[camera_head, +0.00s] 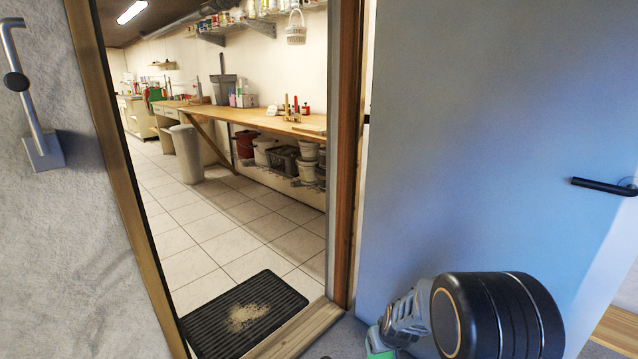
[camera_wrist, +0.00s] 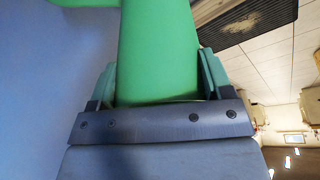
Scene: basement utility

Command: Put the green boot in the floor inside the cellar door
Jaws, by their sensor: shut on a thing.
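The green boot (camera_wrist: 160,50) fills the upper middle of the wrist view, with its upper part cut off by the frame. My gripper (camera_wrist: 160,78) is shut on it, one finger on each side. In the head view, my gripper (camera_head: 400,325) is low, right of the doorway, and only a little green shows at the bottom edge. The cellar door (camera_head: 480,130) stands open at the right, with a black handle. Through the doorway lies the cellar's tiled floor (camera_head: 225,220). The boot is in front of the doorway, outside the frame.
A black ribbed mat (camera_head: 275,290) with a sandy patch lies just inside the wooden threshold (camera_head: 295,328). A grey bin (camera_head: 187,153) and a long workbench (camera_head: 265,121) with buckets below stand farther in. The tiles between are clear. A rough grey wall (camera_head: 50,230) borders the left.

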